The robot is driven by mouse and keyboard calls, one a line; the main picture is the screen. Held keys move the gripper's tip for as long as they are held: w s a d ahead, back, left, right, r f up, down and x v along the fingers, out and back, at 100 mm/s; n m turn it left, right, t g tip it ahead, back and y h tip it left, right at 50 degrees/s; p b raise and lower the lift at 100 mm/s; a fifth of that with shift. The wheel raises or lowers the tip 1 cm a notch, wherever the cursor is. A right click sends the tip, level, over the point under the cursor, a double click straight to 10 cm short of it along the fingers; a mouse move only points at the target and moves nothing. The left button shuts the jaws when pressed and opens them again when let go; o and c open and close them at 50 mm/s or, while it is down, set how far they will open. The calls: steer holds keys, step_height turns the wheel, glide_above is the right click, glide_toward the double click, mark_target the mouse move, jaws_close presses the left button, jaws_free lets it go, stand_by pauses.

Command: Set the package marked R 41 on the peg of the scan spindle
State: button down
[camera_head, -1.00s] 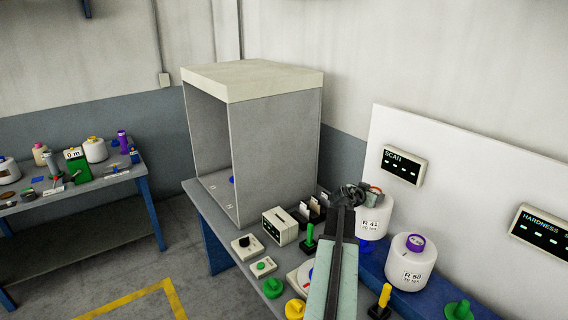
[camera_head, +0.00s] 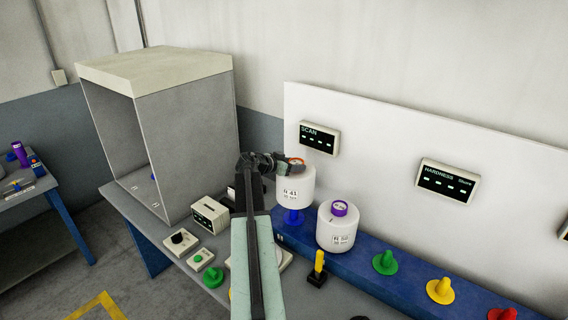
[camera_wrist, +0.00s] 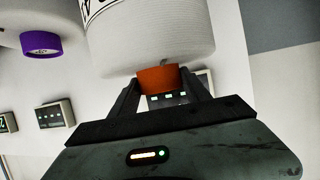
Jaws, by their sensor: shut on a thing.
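The package marked R 41 (camera_head: 295,190) is a white yarn bobbin with an orange core end. My gripper (camera_head: 293,165) is shut on that core end from above and holds the package upright. In the wrist view my gripper (camera_wrist: 158,85) grips the orange core, with the white package (camera_wrist: 150,40) beyond it. A blue peg (camera_head: 293,216) shows directly under the package, below the SCAN display (camera_head: 319,139). Its lower part is visible; its top is hidden, so I cannot tell whether it enters the core.
The package marked R 58 (camera_head: 338,230), with a purple core, stands close to the right on the blue rail (camera_head: 375,275). Green (camera_head: 385,262) and yellow (camera_head: 440,291) pegs follow farther right. A grey booth (camera_head: 190,130) stands to the left.

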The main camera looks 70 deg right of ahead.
steer(key=shift+w+d+r+m+g+p, duration=0.15)
steer(key=shift+r+m+g+p, duration=0.1)
steer(key=shift+r, duration=0.4)
steer(key=shift+w+a+r+m+g+p, duration=0.1)
steer(key=shift+r+m+g+p, duration=0.15)
steer(key=shift+r, duration=0.35)
steer(key=shift+a+r+m+g+y, duration=0.3)
steer(key=shift+m+g+y, duration=0.2)
steer(key=shift+g, duration=0.1)
steer(key=shift+s+f, duration=0.1)
steer(key=shift+f+b, duration=1.55)
steer(key=shift+f, duration=0.05)
steer(key=shift+f+b, duration=0.3)
steer(key=shift+f, duration=0.1)
